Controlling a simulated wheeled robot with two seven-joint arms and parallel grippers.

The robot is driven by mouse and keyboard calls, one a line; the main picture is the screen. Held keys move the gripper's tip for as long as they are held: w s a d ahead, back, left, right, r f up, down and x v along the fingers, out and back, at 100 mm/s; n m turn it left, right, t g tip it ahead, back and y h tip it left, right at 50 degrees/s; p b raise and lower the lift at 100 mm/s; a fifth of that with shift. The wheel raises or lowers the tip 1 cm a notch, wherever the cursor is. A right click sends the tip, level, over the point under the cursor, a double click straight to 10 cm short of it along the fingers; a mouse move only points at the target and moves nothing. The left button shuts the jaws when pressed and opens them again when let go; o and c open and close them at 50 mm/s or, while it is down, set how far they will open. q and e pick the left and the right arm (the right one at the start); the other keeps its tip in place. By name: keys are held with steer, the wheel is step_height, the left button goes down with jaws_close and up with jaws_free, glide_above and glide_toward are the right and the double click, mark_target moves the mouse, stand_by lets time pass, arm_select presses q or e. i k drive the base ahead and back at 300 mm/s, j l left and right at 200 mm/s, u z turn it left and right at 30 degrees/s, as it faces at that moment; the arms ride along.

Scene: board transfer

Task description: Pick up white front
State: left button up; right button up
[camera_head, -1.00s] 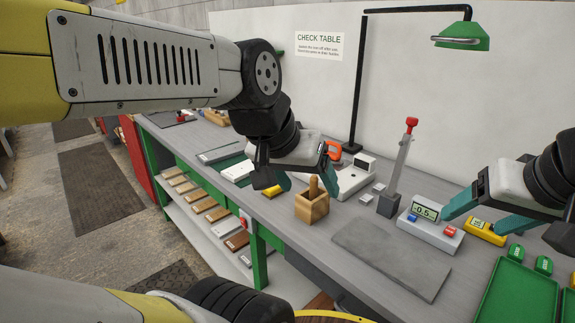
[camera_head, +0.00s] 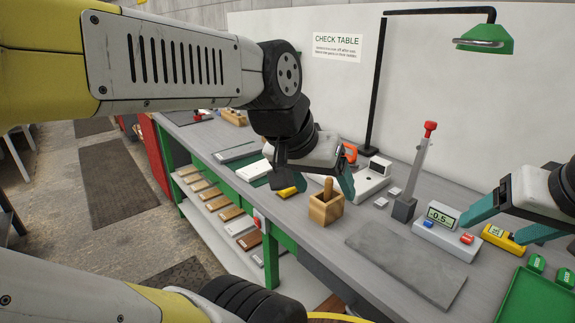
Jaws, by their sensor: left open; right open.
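Flat white and pale boards lie at the left part of the table: a pale grey one (camera_head: 235,152) and a white one (camera_head: 252,171) on a green mat, partly covered by my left arm. More white boards lie on the lower shelf, at its near end (camera_head: 250,240), beside brown ones. I cannot tell which is the white front. My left gripper (camera_head: 322,184) is open and empty above the table, behind a small wooden box. My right gripper (camera_head: 512,221) is open near the white scale (camera_head: 443,238), with no board between its fingers.
The wooden box (camera_head: 326,210), a grey mat (camera_head: 405,270), a red-topped upright tool (camera_head: 424,160), a yellow meter (camera_head: 500,238) and a green tray (camera_head: 540,300) occupy the table (camera_head: 365,225). A green lamp (camera_head: 485,40) overhangs it. Floor at left is open.

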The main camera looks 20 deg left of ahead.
mark_target(250, 174)
steer(key=i+j+u, duration=0.2)
steer(key=j, duration=0.25)
steer(key=i+j+u, duration=0.25)
steer(key=j, duration=0.25)
steer(key=i+j+u, duration=0.2)
steer(key=j, duration=0.2)
steer(key=i+j+u, duration=0.25)
steer(key=j, duration=0.15)
